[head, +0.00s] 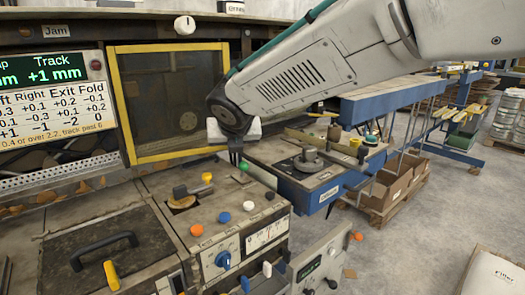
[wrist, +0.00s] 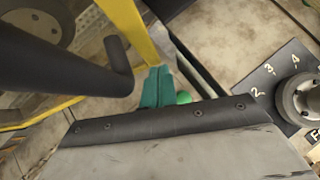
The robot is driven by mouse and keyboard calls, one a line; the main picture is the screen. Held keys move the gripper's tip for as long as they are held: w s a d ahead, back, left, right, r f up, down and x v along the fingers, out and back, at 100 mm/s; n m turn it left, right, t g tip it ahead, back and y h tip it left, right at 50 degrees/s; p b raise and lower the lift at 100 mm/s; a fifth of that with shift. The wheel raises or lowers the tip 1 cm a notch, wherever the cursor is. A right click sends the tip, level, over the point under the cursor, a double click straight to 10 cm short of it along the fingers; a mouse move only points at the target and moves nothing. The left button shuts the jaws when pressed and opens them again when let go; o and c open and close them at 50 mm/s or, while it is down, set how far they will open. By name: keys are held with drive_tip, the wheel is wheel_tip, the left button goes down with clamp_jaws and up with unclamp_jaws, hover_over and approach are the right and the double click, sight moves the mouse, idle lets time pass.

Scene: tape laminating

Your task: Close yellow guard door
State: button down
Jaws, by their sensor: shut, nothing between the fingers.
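The yellow guard door (head: 118,104) is a yellow-framed dark see-through panel on the machine front, in the upper middle of the head view. It looks close to flush with the machine, but I cannot tell whether a gap is left. My gripper (head: 234,157) is shut and empty, pointing down beside the door's lower right corner. In the wrist view my gripper's teal fingertips (wrist: 158,88) are together, at or very near a yellow frame bar (wrist: 132,25). Contact cannot be told. A thick dark bent bar (wrist: 60,62) crosses the left of that view.
Below the door, a worn machine top carries a green knob (head: 244,166), a blue knob (head: 223,217) and other small knobs. A hatch with a black handle (head: 104,250) lies front left. A blue machine (head: 315,180) stands to the right. Open floor (head: 410,240) lies at lower right.

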drive_tip(key=shift+w+a, duration=0.3)
drive_tip(key=shift+w, duration=0.3)
drive_tip(key=shift+w+a, duration=0.3)
drive_tip(key=shift+w, duration=0.3)
drive_tip(key=shift+w+a, duration=0.3)
drive_tip(key=shift+w, duration=0.3)
drive_tip(key=shift+d, duration=0.1)
